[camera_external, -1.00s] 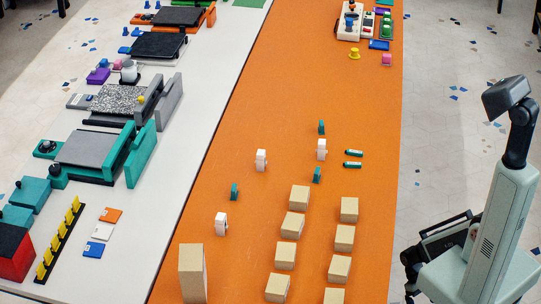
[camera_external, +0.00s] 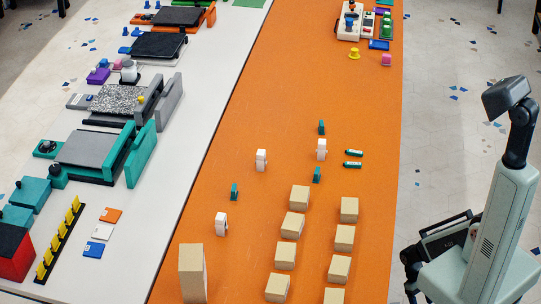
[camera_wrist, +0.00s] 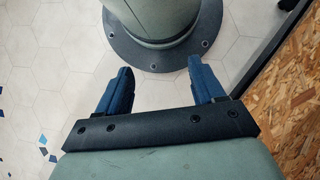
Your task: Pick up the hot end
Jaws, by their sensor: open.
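Nothing in view is clearly marked as the hot end, and I cannot tell which small part it is. Small upright white parts (camera_external: 261,160) and small upright teal parts (camera_external: 234,192) stand on the orange table (camera_external: 240,110). Two teal cylinders (camera_external: 354,153) lie to the right of them. My gripper (camera_wrist: 160,72) is open and empty in the wrist view, its two blue fingers wide apart over the floor and my own base. In the external view my arm is folded at the right, off the table.
Several tan boxes (camera_external: 300,197) stand in rows at the table's front, with a taller tan box (camera_external: 192,273) at left. Printers (camera_external: 92,150) line the white table at left. Small coloured items (camera_external: 354,54) sit at the far right.

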